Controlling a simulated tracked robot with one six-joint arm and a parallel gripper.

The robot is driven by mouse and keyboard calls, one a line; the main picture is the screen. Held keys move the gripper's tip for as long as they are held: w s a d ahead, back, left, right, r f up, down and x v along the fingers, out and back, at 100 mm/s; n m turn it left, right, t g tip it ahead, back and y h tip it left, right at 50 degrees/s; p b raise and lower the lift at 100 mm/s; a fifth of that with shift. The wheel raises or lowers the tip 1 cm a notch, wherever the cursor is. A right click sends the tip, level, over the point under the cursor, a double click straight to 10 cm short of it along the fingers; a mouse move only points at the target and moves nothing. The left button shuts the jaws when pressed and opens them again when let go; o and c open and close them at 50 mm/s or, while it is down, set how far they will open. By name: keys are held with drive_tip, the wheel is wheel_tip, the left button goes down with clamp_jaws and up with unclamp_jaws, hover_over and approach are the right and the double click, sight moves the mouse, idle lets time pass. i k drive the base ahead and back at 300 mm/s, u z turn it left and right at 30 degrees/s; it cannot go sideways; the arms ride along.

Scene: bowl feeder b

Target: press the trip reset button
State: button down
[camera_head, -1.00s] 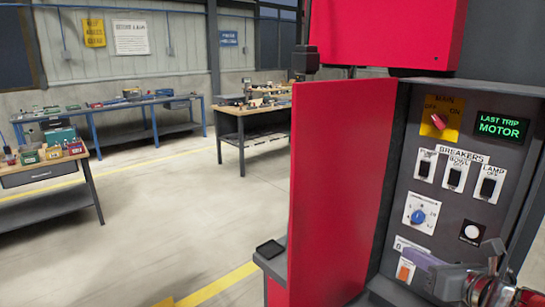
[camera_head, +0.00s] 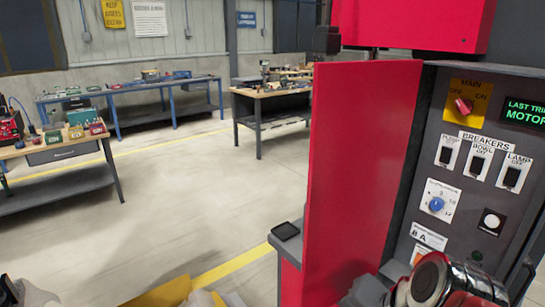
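The open control cabinet (camera_head: 432,75) stands at the right. A round white button (camera_head: 491,221) sits on a black plate low on its panel; its small label is not readable, so I cannot confirm it is the trip reset. A green-lit display (camera_head: 524,112) above reads "LAST TRIP MOTOR", cut by the right edge. The fingertips cannot be made out, and the arm covers the panel's lower part.
The panel also has a red main switch (camera_head: 463,105), three black breakers (camera_head: 478,161) and a blue dial (camera_head: 437,204). The red cabinet door (camera_head: 350,170) stands open on the left. Workbenches (camera_head: 262,98) line the back; the floor between is clear.

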sight(492, 220)
drive_tip(key=u, duration=2.55)
drive_tip(key=k, duration=0.65)
drive_tip(key=z, duration=0.5)
